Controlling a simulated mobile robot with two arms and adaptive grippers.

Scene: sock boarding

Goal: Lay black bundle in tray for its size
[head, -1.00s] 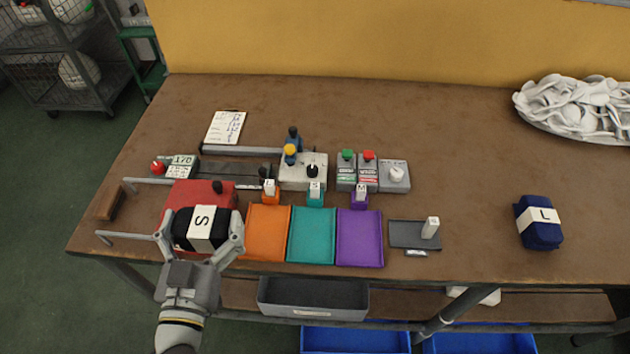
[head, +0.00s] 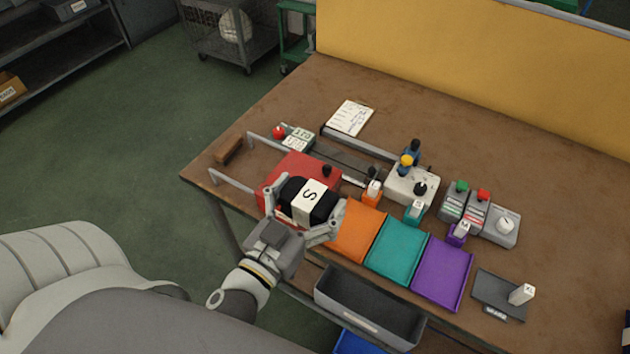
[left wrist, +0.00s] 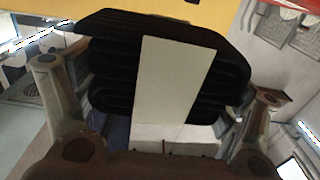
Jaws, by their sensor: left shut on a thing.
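My left gripper (head: 305,222) is shut on the black bundle (head: 324,207), whose white band reads S. It holds the bundle at the table's near left part, in front of the red block (head: 296,166) and left of the trays. The folded black bundle (left wrist: 112,60) and its pale band fill the left wrist view between the fingers. The orange tray (head: 355,232), teal tray (head: 398,250) and purple tray (head: 442,274) lie side by side, and all look empty. The teal tray's tag (head: 415,210) reads S in the earlier picture. My right gripper is not in view.
Behind the trays stand a grey box with knobs (head: 408,186) and a button panel (head: 468,206). A grey pad with a white block (head: 521,294) lies right of the purple tray. A grey bin (head: 365,310) hangs below the table's front edge. Metal rails (head: 232,180) border the red block.

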